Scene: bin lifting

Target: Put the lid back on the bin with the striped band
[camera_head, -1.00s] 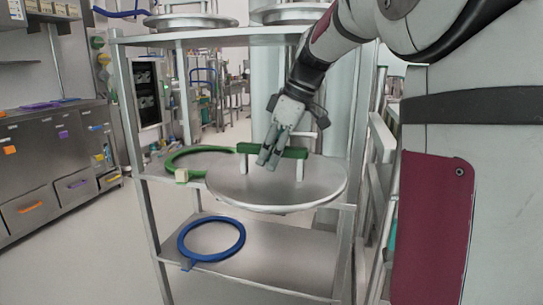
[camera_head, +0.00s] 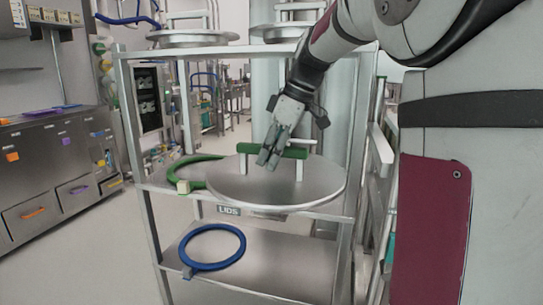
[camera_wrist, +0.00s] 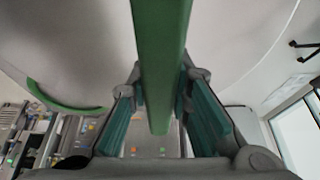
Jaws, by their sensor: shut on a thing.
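A round flat metal lid (camera_head: 235,187) with a green bar handle (camera_head: 288,152) on two pale posts is in the head view. My gripper (camera_head: 266,160) is shut on the green handle. In the wrist view the green handle (camera_wrist: 160,60) runs between my two teal-padded fingers, with the lid's pale surface (camera_wrist: 225,50) behind. The lid looks level and hangs just above the middle shelf of a metal rack. No bin with a striped band shows in either view.
The rack's middle shelf carries a "LIDS" label (camera_head: 228,211) and a green ring (camera_head: 185,164) beside the lid. A blue ring (camera_head: 213,229) lies on the lower shelf. Other metal lids (camera_head: 194,38) sit on the top shelf. Rack posts stand close around the lid. Open floor lies left.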

